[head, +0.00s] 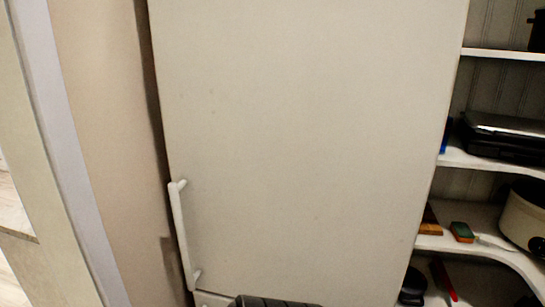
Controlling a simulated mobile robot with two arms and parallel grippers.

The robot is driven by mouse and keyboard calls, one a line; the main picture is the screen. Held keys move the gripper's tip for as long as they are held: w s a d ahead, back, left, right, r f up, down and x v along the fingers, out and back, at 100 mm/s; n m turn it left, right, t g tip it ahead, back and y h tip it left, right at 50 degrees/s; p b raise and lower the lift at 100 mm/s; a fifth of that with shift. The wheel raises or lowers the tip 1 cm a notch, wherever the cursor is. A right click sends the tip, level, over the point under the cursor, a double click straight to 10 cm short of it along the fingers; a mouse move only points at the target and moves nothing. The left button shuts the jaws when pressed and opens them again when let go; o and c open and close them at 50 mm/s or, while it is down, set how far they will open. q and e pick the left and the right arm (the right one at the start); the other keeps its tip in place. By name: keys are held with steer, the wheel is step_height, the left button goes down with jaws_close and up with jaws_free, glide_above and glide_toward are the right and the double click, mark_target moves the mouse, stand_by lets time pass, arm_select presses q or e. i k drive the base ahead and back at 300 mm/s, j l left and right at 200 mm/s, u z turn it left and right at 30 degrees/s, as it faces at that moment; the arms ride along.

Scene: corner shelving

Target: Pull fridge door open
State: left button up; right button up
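The fridge door (310,130) is a large off-white panel that fills the middle of the head view. It looks shut, with its right edge next to the shelving. Its white vertical bar handle (180,235) is on the lower left of the door, and nothing is holding it. Below the handle, a seam and the top of a lower panel (207,299) show at the bottom edge. Neither of my grippers can be made out. Only a dark ribbed part shows at the bottom middle, and I cannot tell what it belongs to.
A beige wall (105,130) stands close to the fridge's left side, with a narrow dark gap between. White corner shelves (480,160) on the right hold a black appliance (500,138), a white cooker (525,215) and small items. The space before the handle looks clear.

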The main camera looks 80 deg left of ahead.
mark_target(304, 138)
steer(key=u, duration=2.65)
